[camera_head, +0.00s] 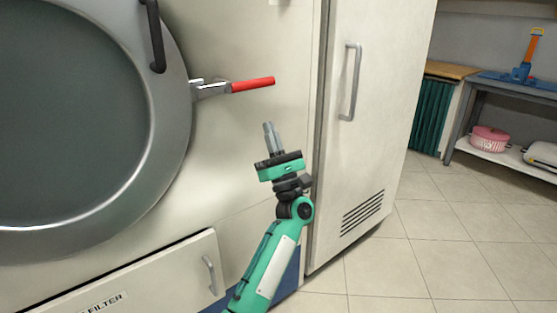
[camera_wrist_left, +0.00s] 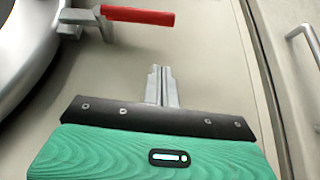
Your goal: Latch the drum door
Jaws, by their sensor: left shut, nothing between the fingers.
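The drum door (camera_head: 178,70) is a large round grey door with a dark window and a dark bar handle (camera_head: 155,37), at the left of the head view. The latch has a metal bracket at the door's right rim and a red lever (camera_head: 252,85) that points right, nearly level. The lever also shows in the left wrist view (camera_wrist_left: 138,15). My right gripper is out of view.
A tall cabinet door (camera_head: 366,120) with a vertical handle (camera_head: 350,82) stands just right of the machine. A filter drawer (camera_head: 170,280) lies below the drum door. A bench (camera_head: 520,85) with a pink basket (camera_head: 489,139) stands at the far right. The tiled floor is clear.

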